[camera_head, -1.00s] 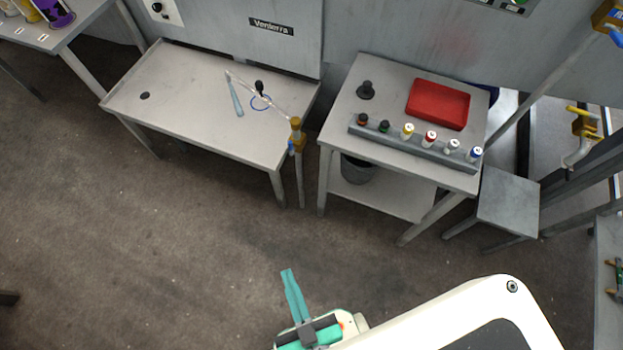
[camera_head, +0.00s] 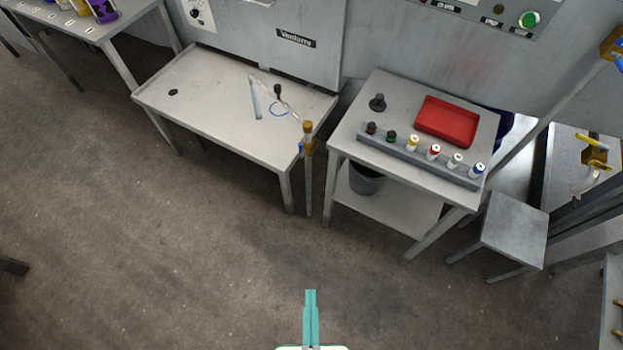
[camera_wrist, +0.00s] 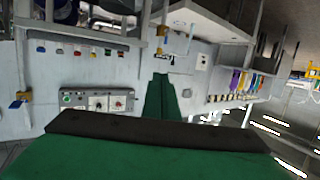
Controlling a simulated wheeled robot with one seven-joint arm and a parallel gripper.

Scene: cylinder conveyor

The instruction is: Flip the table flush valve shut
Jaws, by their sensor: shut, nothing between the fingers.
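A brass-yellow valve (camera_head: 308,136) with a small blue part stands on a thin post at the front right corner of the left steel table (camera_head: 190,80). A clear hose runs from it back over the table. The exact lie of its handle is too small to tell. My gripper (camera_head: 310,292) is at the bottom middle of the head view, over open floor, well apart from the valve. Its teal fingers are together and empty. They also show shut in the wrist view (camera_wrist: 161,76), pointing toward the grey machine front.
A second table (camera_head: 395,85) to the right bears a red tray (camera_head: 447,121) and a rail of several coloured-capped vials. A low grey stool (camera_head: 515,230) stands beside it. Another yellow-handled valve (camera_head: 592,155) is at far right. The floor in front is clear.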

